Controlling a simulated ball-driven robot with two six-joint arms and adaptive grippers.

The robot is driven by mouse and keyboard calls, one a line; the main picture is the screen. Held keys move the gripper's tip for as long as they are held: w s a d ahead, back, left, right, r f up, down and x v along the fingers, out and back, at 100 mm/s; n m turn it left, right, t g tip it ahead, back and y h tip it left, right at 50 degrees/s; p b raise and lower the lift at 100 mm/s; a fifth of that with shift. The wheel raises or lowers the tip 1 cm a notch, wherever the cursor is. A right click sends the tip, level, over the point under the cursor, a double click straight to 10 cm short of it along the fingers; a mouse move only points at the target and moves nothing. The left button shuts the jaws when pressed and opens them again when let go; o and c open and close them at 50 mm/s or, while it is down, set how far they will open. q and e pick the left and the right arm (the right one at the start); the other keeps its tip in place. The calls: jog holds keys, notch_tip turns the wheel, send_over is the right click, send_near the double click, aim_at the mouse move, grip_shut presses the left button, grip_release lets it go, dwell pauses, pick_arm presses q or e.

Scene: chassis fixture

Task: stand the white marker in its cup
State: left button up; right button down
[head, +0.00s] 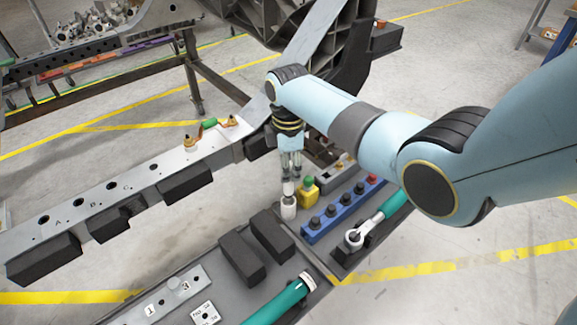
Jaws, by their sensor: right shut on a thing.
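My right gripper (291,168) reaches down from the right side and points straight down. Its fingers are shut on the white marker (288,187), which is upright with only a short part showing below the fingertips. A small whitish cup (288,208) stands directly under the marker, at the left edge of the grey tray. The marker's lower end meets the cup's top in the picture; I cannot tell how far inside it is. My left gripper is not in view.
A yellow block with a green top (308,190) stands close right of the cup. Black foam blocks (243,257) sit in front. A metal rail (140,185) runs along the left.

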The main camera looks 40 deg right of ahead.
aim_at(289, 184)
jog(key=shift+f+b, duration=1.75)
jog(key=shift+f, duration=1.2)
jog(key=c, duration=1)
grip_release()
jog(key=shift+c, duration=0.2)
notch_tip(289, 184, up, 9)
jog(key=p, duration=0.9)
jog(key=shift+r, duration=0.15)
